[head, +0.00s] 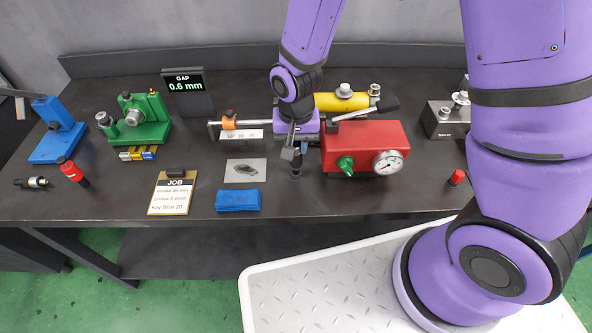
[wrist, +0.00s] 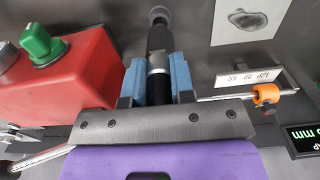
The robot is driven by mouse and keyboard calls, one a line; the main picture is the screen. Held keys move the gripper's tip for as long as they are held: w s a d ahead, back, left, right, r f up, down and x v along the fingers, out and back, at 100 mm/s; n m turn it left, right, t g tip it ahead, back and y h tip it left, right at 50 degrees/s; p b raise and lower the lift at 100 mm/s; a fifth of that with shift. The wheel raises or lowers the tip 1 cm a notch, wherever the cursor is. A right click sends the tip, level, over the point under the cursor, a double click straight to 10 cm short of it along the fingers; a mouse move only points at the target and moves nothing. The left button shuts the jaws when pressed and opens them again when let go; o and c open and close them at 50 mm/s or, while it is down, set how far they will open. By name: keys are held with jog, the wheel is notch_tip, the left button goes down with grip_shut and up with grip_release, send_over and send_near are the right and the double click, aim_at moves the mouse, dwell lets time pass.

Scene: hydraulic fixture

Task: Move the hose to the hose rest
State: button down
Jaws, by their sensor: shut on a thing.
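The rest of the hose is hidden, and I cannot identify the hose rest with certainty.
Left of my gripper lie a grey plate with a dark oval mark (head: 246,171), a blue cloth (head: 238,200) and the job board (head: 171,193). A rod with an orange clamp (head: 229,121) lies behind. The red block's green knob (head: 345,164) and gauge (head: 387,162) are close on the right.

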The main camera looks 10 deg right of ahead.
jog(key=shift+f, duration=1.45)
dwell(0.7)
jog(key=c, duration=0.9)
grip_release()
jog(key=shift+r, duration=0.1)
notch_tip(320, 180, up, 11)
jog(key=shift+f, duration=0.2)
